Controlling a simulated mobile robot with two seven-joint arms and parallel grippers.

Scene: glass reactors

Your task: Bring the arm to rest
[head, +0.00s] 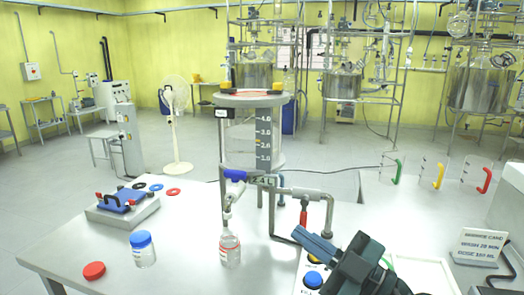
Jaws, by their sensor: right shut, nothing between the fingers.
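My right gripper (312,246) is at the lower right of the middle in the head view. Its dark body and grey-blue fingers point up and to the left, and the fingers are together with nothing between them. It hangs in front of a control box (306,287) with blue buttons (313,280) and hides part of it. I cannot tell whether it touches the box. My left gripper is out of the picture.
A glass vessel with pipework (262,150) stands behind my gripper. A clear bottle (229,248) is under its outlet. A blue-capped jar (143,250) and a red cap (94,271) are at left. A sign (480,245) stands at right.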

